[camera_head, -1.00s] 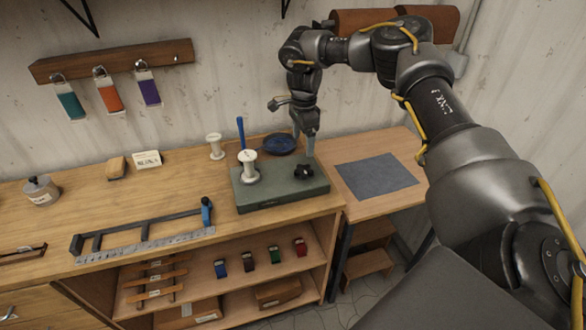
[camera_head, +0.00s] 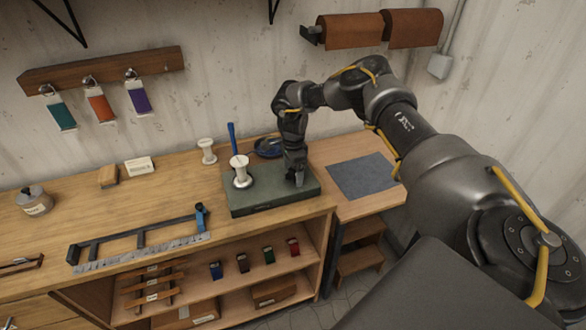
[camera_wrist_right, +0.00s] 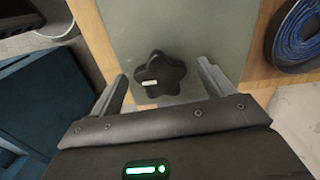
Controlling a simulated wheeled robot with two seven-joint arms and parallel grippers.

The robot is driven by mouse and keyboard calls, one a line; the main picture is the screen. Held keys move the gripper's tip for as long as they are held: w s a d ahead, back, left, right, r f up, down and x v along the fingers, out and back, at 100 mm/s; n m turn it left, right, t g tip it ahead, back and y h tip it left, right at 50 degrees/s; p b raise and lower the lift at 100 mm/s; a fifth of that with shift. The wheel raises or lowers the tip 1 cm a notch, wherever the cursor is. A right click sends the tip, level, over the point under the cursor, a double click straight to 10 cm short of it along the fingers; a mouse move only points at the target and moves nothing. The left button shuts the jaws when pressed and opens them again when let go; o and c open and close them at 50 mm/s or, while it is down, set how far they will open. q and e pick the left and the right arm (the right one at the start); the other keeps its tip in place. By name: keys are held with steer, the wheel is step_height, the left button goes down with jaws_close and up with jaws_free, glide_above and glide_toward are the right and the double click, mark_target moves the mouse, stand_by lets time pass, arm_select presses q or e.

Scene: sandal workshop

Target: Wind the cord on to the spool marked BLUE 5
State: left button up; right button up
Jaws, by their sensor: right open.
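A white spool (camera_head: 241,172) stands upright on the green base (camera_head: 262,204) on the bench; no marking is readable on it. A black star knob sits on the base's right part; in the right wrist view the star knob (camera_wrist_right: 158,75) has a small white label. My right gripper (camera_head: 297,178) points down over the knob and hides it from the head. In the wrist view its open fingers (camera_wrist_right: 162,70) stand either side of the knob, apart from it. Blue cord (camera_wrist_right: 297,30) lies coiled in a dark dish (camera_head: 266,154) behind the base, partly hidden by my arm. My left gripper is out of view.
A second white spool (camera_head: 207,151) and an upright blue handle (camera_head: 232,138) stand near the base. A grey mat (camera_head: 361,176) lies clear on the right table. Coloured items (camera_head: 242,262) sit on the shelf below.

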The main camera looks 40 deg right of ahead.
steer(key=c, duration=1)
steer(key=shift+o, duration=0.2)
steer(key=shift+m, duration=0.3)
